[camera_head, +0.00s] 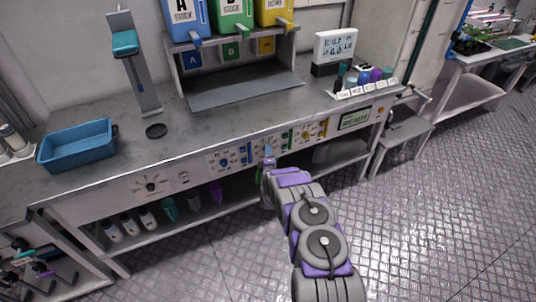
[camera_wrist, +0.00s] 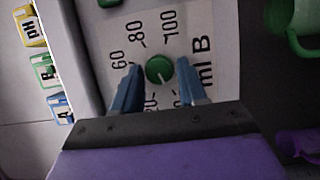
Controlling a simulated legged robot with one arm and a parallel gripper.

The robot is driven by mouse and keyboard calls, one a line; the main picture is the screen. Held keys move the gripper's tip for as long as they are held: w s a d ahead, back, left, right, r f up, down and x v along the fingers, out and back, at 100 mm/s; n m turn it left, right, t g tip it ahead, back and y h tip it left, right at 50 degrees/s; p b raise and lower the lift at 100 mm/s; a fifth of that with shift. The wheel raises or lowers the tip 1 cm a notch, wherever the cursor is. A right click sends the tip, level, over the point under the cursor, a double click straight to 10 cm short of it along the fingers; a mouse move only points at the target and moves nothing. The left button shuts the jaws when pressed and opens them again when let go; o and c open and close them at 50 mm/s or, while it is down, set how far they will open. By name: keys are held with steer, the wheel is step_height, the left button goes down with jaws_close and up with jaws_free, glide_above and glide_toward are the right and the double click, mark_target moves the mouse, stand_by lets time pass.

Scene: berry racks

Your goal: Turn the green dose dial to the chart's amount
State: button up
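The green dose dial (camera_wrist: 158,69) is a small round knob on a white panel marked "ml B" in the wrist view. The numbers 60, 80 and 100 show around it; lower numbers are partly hidden by the fingers. In the head view my gripper (camera_head: 268,153) is at the bench's front panel, and the arm hides the dial. I cannot make out a dose chart.
The front panel also carries a blue dial section (camera_head: 229,160), a yellow one (camera_head: 316,129) and a green ready display (camera_head: 355,119). Above are stock containers, including green B (camera_head: 232,14). A white readout (camera_head: 335,45) stands on the bench. A green mug (camera_wrist: 295,30) shows in the wrist view.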

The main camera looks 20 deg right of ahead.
steer(key=c, duration=0.7)
steer(key=shift+o, duration=0.2)
steer(key=shift+s+d+r+m+g+y+p, duration=0.15)
steer(key=shift+m+g+y+p, duration=0.4)
steer(key=shift+m+y+p, duration=1.15)
steer(key=shift+w+d+r+m+g+y+p, duration=0.1)
steer(key=shift+m+g+y+p, duration=0.5)
steer(key=shift+m, duration=2.1)
steer(key=shift+s+d+r+m+g+y+p, duration=0.15)
steer(key=shift+m+g+y+p, duration=0.4)
steer(key=shift+m+y+p, duration=1.15)
steer(key=shift+w+m+h+b, duration=0.1)
steer(key=shift+m+h+b, duration=0.45)
steer(key=shift+m+h, duration=0.05)
